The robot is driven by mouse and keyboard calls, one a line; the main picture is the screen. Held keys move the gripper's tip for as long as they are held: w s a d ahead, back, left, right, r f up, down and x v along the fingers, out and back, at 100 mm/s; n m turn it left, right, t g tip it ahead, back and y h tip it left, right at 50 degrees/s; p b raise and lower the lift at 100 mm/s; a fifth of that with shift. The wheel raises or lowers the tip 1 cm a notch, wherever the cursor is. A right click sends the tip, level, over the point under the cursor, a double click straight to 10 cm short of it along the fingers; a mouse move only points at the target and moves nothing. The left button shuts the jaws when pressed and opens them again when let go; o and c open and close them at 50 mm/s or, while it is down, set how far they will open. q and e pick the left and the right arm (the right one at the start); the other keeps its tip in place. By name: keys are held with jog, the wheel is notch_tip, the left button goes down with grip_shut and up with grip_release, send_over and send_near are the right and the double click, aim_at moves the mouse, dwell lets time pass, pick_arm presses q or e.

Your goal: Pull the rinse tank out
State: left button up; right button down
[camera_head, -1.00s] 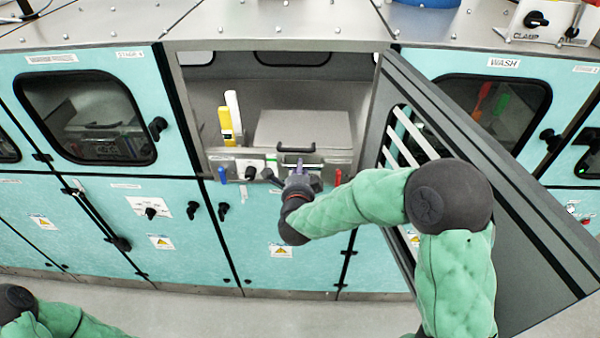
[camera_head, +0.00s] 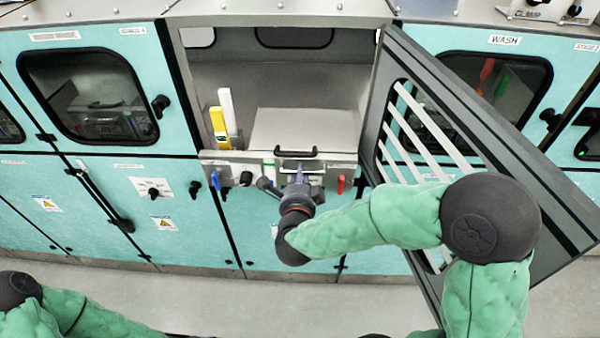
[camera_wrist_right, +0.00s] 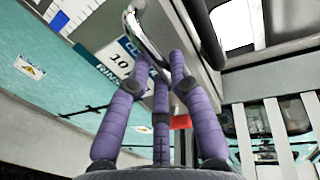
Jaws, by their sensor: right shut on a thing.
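The rinse tank (camera_head: 335,162) is a grey tank with a front panel bearing a blue lever, a red lever and black knobs. Its front juts out of the open cabinet bay. My right gripper (camera_head: 300,178) is shut at the middle of the panel, just below a black handle (camera_head: 296,153). In the right wrist view the purple fingers (camera_wrist_right: 160,72) close around a shiny metal bar handle (camera_wrist_right: 143,38) beside a label (camera_wrist_right: 123,62) partly reading RINSE and 10. The fingers hide part of the bar. My left gripper is out of view; only its arm shows at lower left.
The grey slatted door (camera_head: 490,160) stands open to the right, close to my right arm. A yellow stick (camera_head: 218,127) and a white stick (camera_head: 227,110) stand at the bay's left side. Teal cabinets (camera_head: 120,180) line both sides. The floor (camera_head: 200,295) in front is clear.

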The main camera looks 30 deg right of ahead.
jog(key=shift+s+f, duration=0.1)
jog(key=shift+f, duration=0.15)
jog(key=c, duration=1.1)
grip_release()
jog(key=shift+r, duration=0.15)
jog(key=shift+a+r, duration=0.1)
jog(key=v, duration=0.7)
jog(key=shift+s, duration=0.15)
jog(key=shift+a, duration=0.1)
